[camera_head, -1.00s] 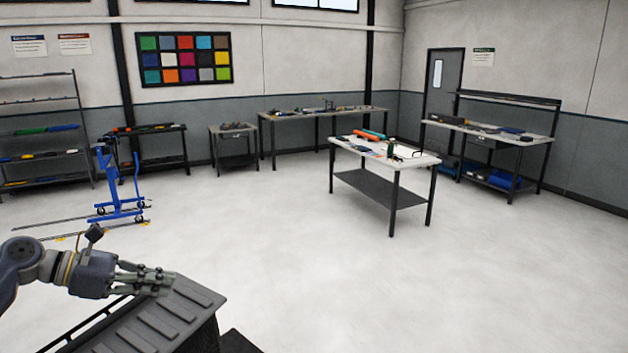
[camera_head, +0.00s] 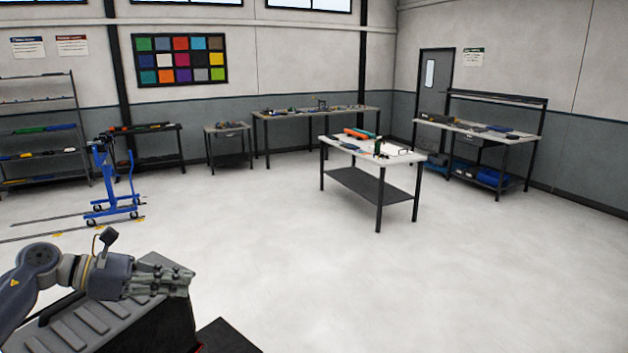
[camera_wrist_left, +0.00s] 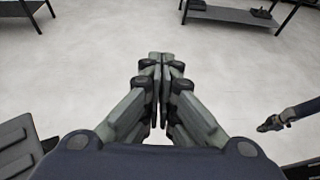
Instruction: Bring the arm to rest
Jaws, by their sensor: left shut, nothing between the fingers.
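My left arm comes in at the lower left of the head view. Its gripper (camera_head: 182,281) is shut and empty, held above the dark ribbed top of my own base. In the left wrist view the same gripper (camera_wrist_left: 160,58) has its fingertips together, with only bare floor beyond them. My right arm shows at the right edge of the left wrist view, with its dark gripper (camera_wrist_left: 268,124) small and low over the floor. Whether that one is open or shut is unclear.
A white-topped table (camera_head: 345,149) with tools and orange rolls stands mid-room. A blue wheeled lift (camera_head: 111,187) stands at the left. Benches (camera_head: 287,113) and shelves (camera_head: 40,131) line the walls. The floor (camera_head: 430,280) between is clear.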

